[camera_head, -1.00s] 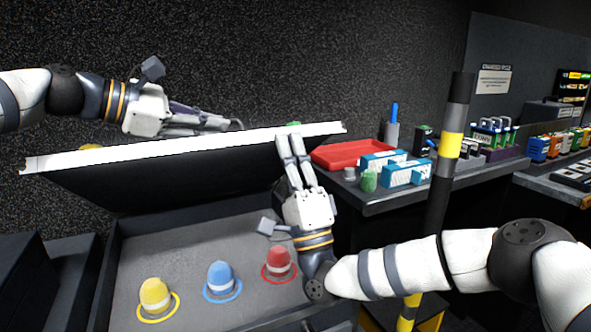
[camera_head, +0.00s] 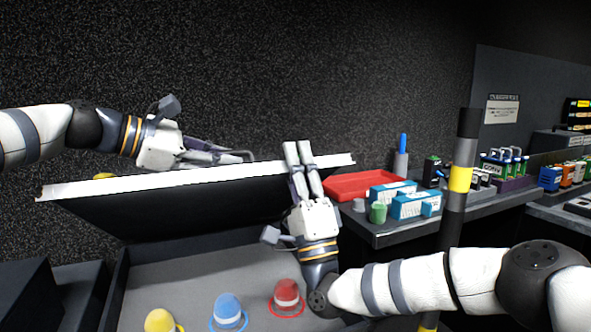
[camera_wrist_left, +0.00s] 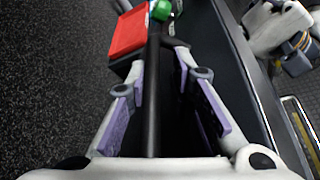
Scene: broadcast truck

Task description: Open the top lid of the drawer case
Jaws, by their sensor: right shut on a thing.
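The drawer case (camera_head: 205,275) stands with its top lid (camera_head: 170,210) raised and tilted, its dark underside towards me. The lid's white edge runs across the picture. My right gripper (camera_head: 298,148) is at the right part of this edge, fingers pointing up and tips showing above it. It is shut on the lid; the exact contact is hard to see. My left gripper (camera_head: 238,155) lies just above and behind the edge, partly hidden by it. In the left wrist view its fingers (camera_wrist_left: 163,70) are apart, with a black bar showing between them.
Yellow (camera_head: 160,321), blue (camera_head: 228,309) and red (camera_head: 287,294) cones stand inside the case. To the right, a counter holds a red tray (camera_head: 360,185), blue-white boxes (camera_head: 410,206) and a green piece (camera_head: 378,212). A striped pole (camera_head: 460,178) stands before the counter.

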